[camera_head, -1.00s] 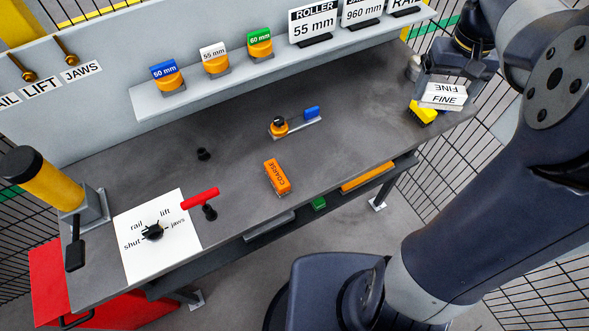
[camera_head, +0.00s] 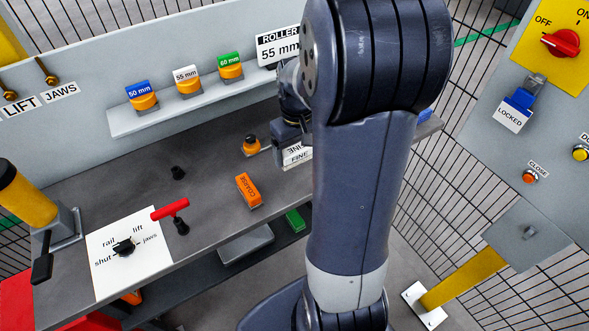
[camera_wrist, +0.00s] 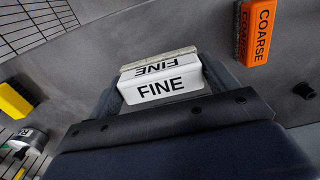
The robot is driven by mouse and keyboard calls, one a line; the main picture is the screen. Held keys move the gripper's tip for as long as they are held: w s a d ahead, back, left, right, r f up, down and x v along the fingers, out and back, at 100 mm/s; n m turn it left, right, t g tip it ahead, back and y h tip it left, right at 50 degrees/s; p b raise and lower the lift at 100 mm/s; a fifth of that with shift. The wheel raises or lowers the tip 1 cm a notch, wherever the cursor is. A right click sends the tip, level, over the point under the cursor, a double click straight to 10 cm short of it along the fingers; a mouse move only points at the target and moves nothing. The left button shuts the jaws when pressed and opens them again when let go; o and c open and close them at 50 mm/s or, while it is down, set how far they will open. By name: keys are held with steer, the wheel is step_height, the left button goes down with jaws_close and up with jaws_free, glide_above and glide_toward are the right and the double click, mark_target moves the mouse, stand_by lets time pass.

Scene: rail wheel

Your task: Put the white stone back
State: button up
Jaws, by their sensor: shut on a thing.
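The white stone marked FINE (camera_wrist: 168,85) is between the fingers of my gripper (camera_wrist: 162,92), which is shut on it, in the wrist view. In the head view the white stone (camera_head: 297,154) shows at the right of the bench middle, partly hidden behind my arm. My gripper (camera_head: 294,138) is over the bench there. I cannot tell how far the stone is from the bench top. The orange COARSE stone (camera_head: 249,190) lies on the bench to the left of it and also shows in the wrist view (camera_wrist: 257,32).
The grey bench (camera_head: 210,210) has free room around the COARSE stone. A red-handled lever (camera_head: 171,209) and a dial plate (camera_head: 108,265) are at its front left. A yellow block (camera_wrist: 15,100) shows in the wrist view. A black knob on an orange base (camera_head: 251,145) stands near my gripper.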

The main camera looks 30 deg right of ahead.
mark_target(297, 175)
steer(key=shift+f, duration=3)
steer(key=shift+f, duration=0.1)
steer(key=o, duration=0.9)
steer(key=shift+o, duration=0.2)
step_height(297, 175, up, 12)
steer(key=shift+r, duration=0.15)
